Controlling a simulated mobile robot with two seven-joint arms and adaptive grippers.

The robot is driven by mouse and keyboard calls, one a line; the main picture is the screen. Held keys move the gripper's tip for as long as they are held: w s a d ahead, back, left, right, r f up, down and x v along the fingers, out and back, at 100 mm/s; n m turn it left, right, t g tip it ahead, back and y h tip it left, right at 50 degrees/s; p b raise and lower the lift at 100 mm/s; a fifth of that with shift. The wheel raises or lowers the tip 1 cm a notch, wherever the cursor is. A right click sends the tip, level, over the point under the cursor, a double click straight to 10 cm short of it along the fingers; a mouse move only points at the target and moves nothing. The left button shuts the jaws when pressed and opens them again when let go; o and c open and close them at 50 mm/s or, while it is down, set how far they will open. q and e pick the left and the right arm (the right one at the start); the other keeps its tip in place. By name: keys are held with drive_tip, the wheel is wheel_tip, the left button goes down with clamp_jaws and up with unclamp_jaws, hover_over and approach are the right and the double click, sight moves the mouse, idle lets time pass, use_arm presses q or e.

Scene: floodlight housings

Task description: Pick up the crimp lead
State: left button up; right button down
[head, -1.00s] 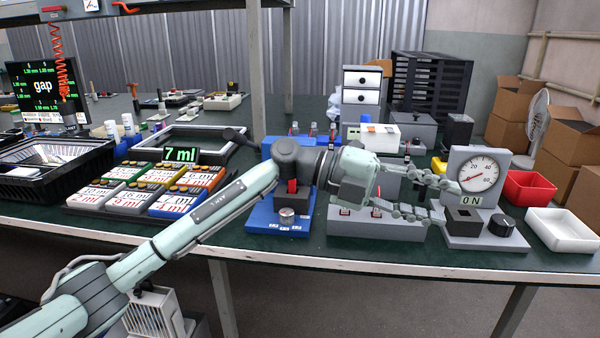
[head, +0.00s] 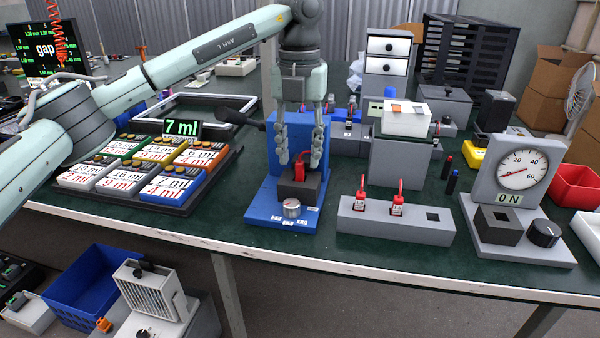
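A red crimp lead (head: 299,172) stands in the dark block (head: 302,188) on the blue fixture (head: 262,206), at the centre of the head view. My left gripper (head: 299,158) points down over it, its two fingers spread on either side of the lead's top. A gap shows between the fingers and the lead, so the gripper looks open. Two more red leads, one at the left (head: 362,196) and one in the middle (head: 397,202), stand in a grey holder (head: 415,220); its right slot is empty. My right gripper is not in view.
A gauge stand (head: 517,180) reading ON is at the right. Several labelled boxes sit in a dark tray (head: 215,190) to the left, under a 7 ml display (head: 182,127). Grey drawers (head: 388,65) stand behind. The table's front strip (head: 330,250) is clear.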

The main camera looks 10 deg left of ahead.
sight(300, 162)
use_arm(q)
wheel_tip(300, 162, down, 3)
drive_tip(key=shift+f, duration=0.1)
drive_tip(key=shift+w, duration=0.1)
clamp_jaws()
